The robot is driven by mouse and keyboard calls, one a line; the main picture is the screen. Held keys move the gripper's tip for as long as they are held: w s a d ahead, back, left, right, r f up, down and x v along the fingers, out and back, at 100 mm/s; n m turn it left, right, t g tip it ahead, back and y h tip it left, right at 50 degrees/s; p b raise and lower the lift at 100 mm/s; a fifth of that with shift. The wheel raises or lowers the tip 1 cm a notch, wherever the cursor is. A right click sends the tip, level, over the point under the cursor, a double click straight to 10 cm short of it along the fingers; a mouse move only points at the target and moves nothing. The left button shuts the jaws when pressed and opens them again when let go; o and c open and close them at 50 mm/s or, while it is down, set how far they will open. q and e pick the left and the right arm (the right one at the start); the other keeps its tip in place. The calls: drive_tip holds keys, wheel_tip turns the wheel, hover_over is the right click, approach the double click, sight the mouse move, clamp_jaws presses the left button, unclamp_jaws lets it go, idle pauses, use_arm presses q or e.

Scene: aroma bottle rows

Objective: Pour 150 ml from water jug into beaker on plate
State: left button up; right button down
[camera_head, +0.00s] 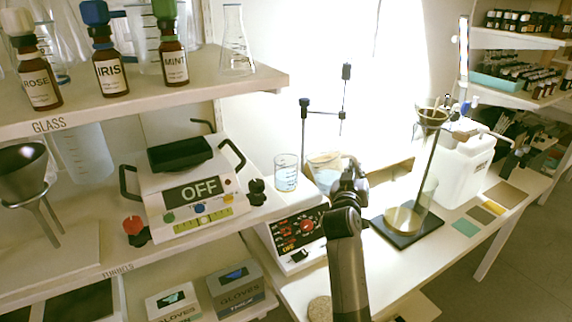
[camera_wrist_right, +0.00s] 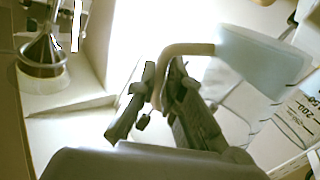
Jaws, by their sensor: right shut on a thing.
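The small clear beaker (camera_head: 286,172) with blue marks stands upright just left of the jug. The white plate unit (camera_head: 292,243) with a dark red-dialled panel is in front of it. The beaker's base contact is unclear. My left gripper is not in view.
A white device reading OFF (camera_head: 197,192) stands left. A shelf (camera_head: 150,92) with aroma bottles overhangs the left. A thin metal stand (camera_head: 304,135) rises behind the beaker.

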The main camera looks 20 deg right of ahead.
drive_tip(key=f+m+b, duration=0.1)
drive_tip(key=s+d+f+m+b, duration=0.1)
drive_tip(key=m+b, duration=0.1)
drive_tip(key=s+d+f+m+b, duration=0.1)
drive_tip(key=f+b, duration=0.1)
drive_tip(key=shift+f, duration=0.1)
idle(0.4)
drive_tip(key=s+d+r+p, duration=0.3)
drive_tip(key=r+p, duration=0.2)
drive_tip(key=p, duration=0.2)
drive_tip(key=shift+s+d, duration=0.25)
drive_tip(key=shift+s, duration=0.05)
idle(0.5)
